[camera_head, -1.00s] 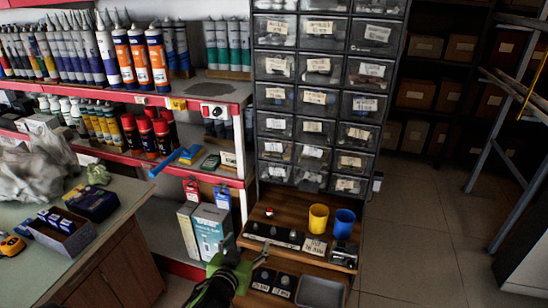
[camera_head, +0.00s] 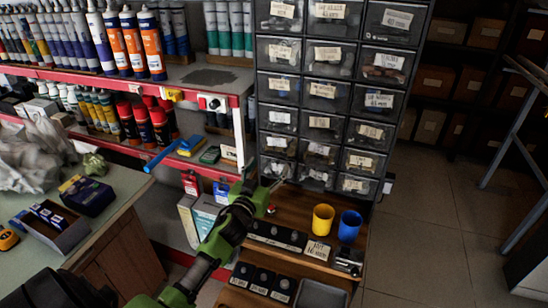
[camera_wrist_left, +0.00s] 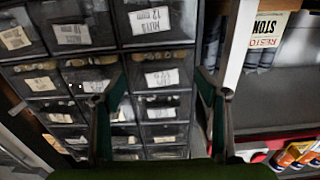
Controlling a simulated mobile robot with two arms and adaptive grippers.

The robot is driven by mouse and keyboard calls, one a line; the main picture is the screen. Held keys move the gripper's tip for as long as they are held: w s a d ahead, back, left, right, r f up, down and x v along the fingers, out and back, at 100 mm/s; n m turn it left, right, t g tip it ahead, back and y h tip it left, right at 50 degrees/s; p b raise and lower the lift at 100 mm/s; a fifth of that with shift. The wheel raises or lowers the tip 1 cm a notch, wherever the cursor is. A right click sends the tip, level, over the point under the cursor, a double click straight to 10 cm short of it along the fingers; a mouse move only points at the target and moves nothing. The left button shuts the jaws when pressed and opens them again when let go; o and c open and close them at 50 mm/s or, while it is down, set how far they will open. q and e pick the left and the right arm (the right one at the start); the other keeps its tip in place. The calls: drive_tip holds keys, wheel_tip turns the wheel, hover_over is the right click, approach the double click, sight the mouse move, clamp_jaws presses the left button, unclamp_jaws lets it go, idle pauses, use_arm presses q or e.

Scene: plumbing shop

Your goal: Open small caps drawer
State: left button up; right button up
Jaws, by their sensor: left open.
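A dark cabinet of small clear-fronted drawers with white labels (camera_head: 322,88) stands in the middle of the head view. All of these drawers look shut. The labels are too small to read, so I cannot tell which is the small caps drawer. My left gripper (camera_head: 262,183) is open and empty in front of the cabinet's lowest drawer rows at the left side. In the left wrist view the two fingers of the left gripper (camera_wrist_left: 156,98) are spread apart, with several labelled drawer fronts (camera_wrist_left: 158,78) ahead of and between them. My right gripper is not in view.
Below the drawers, a wooden shelf holds a yellow cup (camera_head: 322,219), a blue cup (camera_head: 349,226) and dark labelled bins (camera_head: 276,236). A red-edged shelf (camera_head: 215,95) with tubes stands left. A counter (camera_head: 120,195) is at lower left. Floor at right (camera_head: 445,235) is clear.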

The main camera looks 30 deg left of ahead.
use_arm(q)
drive_tip(key=x, duration=0.5)
drive_tip(key=shift+w, duration=0.2)
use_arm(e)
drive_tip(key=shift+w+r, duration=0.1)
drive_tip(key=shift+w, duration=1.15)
use_arm(q)
drive_tip(key=shift+r, duration=0.1)
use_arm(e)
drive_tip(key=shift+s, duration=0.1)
